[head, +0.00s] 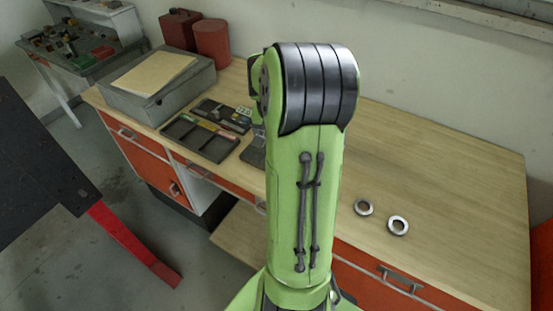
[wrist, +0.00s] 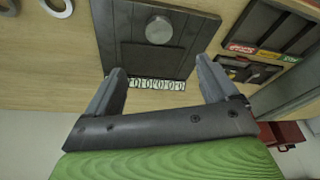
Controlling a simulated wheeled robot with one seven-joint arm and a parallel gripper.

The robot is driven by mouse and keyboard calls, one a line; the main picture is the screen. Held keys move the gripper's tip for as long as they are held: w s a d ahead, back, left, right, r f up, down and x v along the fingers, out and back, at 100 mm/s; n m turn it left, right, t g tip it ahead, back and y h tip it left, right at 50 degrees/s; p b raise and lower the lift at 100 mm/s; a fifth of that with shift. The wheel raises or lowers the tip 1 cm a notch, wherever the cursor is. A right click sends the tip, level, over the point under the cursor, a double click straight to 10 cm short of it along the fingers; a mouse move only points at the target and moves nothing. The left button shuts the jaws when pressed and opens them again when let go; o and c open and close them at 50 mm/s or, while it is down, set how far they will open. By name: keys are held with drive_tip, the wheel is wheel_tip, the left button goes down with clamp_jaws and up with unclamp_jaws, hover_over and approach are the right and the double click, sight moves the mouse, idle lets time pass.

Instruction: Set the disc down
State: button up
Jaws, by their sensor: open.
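A round grey metal disc (wrist: 159,29) rests flat on a dark square board (wrist: 115,35) in the wrist view. A white strip with dark markings (wrist: 157,85) lies at the board's near edge. My gripper (wrist: 162,66) is open and empty. Its two fingers stand wide apart over the board's near edge, with the disc beyond their tips and apart from them. In the head view my arm hides the gripper, the disc and most of the board; a dark edge (head: 252,157) shows left of the arm.
Two metal rings (head: 363,207) (head: 398,225) lie on the wooden bench (head: 450,190) right of my arm. A compartment tray (head: 200,138), a grey case (head: 160,95) and red canisters (head: 212,42) stand to the left. The bench's right part is clear.

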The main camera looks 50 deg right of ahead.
drive_tip(key=x, duration=0.8)
drive_tip(key=shift+w+f, duration=0.1)
drive_tip(key=shift+f, duration=0.05)
drive_tip(key=x, duration=0.6)
drive_tip(key=shift+s+a, duration=0.1)
drive_tip(key=shift+s, duration=0.1)
drive_tip(key=shift+c, duration=0.6)
drive_tip(key=c, duration=1.4)
wheel_tip(320, 180, up, 10)
drive_tip(key=shift+r, duration=0.1)
drive_tip(key=shift+c, duration=0.2)
